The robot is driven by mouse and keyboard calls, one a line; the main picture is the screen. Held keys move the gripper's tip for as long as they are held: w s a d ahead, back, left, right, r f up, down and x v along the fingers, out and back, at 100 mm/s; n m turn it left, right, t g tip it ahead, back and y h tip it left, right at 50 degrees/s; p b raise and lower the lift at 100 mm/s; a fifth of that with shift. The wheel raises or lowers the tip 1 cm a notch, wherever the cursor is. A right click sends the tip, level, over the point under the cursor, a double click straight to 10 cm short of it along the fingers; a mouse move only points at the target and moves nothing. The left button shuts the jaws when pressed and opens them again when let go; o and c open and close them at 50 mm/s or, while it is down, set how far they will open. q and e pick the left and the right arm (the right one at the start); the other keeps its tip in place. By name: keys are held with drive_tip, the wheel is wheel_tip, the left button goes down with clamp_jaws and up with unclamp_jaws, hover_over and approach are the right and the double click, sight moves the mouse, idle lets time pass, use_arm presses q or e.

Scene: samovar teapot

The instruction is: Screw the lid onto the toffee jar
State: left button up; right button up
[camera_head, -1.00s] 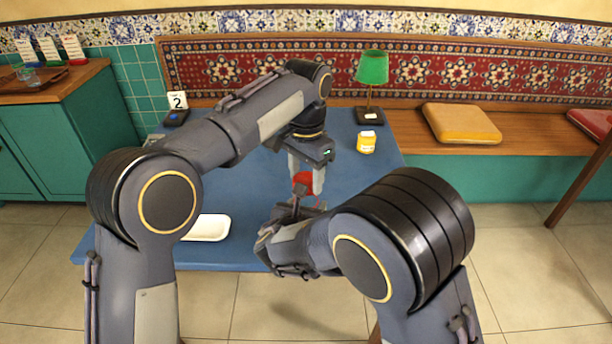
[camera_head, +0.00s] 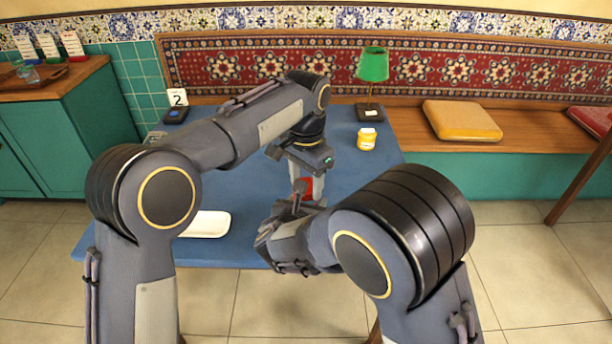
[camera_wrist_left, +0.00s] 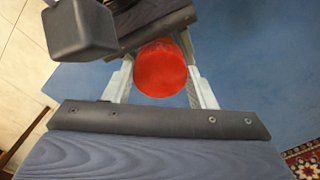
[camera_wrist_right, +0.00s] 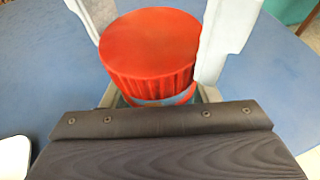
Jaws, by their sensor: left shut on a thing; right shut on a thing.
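The red lid (camera_head: 303,187) is between the fingers of my left gripper (camera_head: 306,183), which points down from above and is shut on it. The left wrist view shows the lid's round top (camera_wrist_left: 160,70) between the two pale fingers. In the right wrist view the lid (camera_wrist_right: 155,45), with a ribbed side, sits upright over the toffee jar (camera_wrist_right: 165,99). Only a thin band of the jar shows below it. My right gripper (camera_wrist_right: 160,95) is shut on the jar from the side, low down. I cannot tell whether the threads are engaged.
A white tray (camera_head: 207,224) lies on the blue table (camera_head: 240,190) at the front left. A yellow jar (camera_head: 366,139) and a green lamp (camera_head: 372,66) stand at the back right.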

use_arm(q)
drive_tip(key=shift+f, duration=0.55)
idle(0.5)
drive_tip(key=o, duration=0.9)
drive_tip(key=shift+o, duration=0.2)
drive_tip(key=shift+d, duration=0.1)
drive_tip(key=shift+s, duration=0.1)
drive_tip(key=shift+r, duration=2.3)
drive_tip(key=shift+c, duration=0.4)
